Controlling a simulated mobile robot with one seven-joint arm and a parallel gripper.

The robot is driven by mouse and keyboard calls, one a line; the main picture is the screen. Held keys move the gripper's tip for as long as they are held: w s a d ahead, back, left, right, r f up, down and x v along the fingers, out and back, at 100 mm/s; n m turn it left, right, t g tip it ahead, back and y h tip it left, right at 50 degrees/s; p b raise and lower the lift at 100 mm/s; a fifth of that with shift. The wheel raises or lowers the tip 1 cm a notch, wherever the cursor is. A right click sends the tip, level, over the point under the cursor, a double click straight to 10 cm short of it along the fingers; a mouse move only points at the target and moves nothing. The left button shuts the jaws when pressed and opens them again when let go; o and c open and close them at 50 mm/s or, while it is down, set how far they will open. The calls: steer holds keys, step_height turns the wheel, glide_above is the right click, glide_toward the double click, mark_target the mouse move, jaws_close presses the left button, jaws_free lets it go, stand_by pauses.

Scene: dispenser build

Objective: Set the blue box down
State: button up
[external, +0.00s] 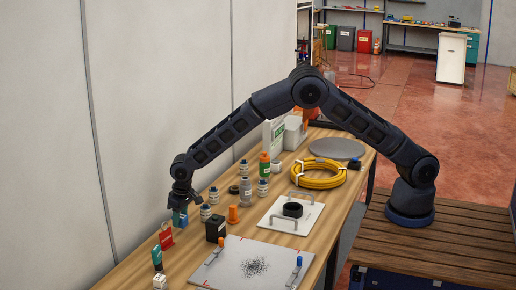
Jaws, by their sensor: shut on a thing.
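The blue box (180,219) is small and sits at the far left of the workbench in the external view. My gripper (181,208) points down right over it, with its jaws shut on the box. The box's upper part is hidden by the jaws. I cannot tell whether the box's underside touches the bench top (140,260) or hangs just above it.
Close by stand a red tag-like item (166,237), a black box (215,230), an orange cone-shaped item (233,215) and several small grey bottles (206,213). A white board (225,270) lies in front. A yellow cable coil (318,174) lies farther right.

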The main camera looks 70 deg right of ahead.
mark_target(181, 225)
steer(key=shift+f, duration=1.55)
steer(key=shift+f, duration=0.15)
steer(key=o, duration=1)
steer(key=shift+o, duration=0.2)
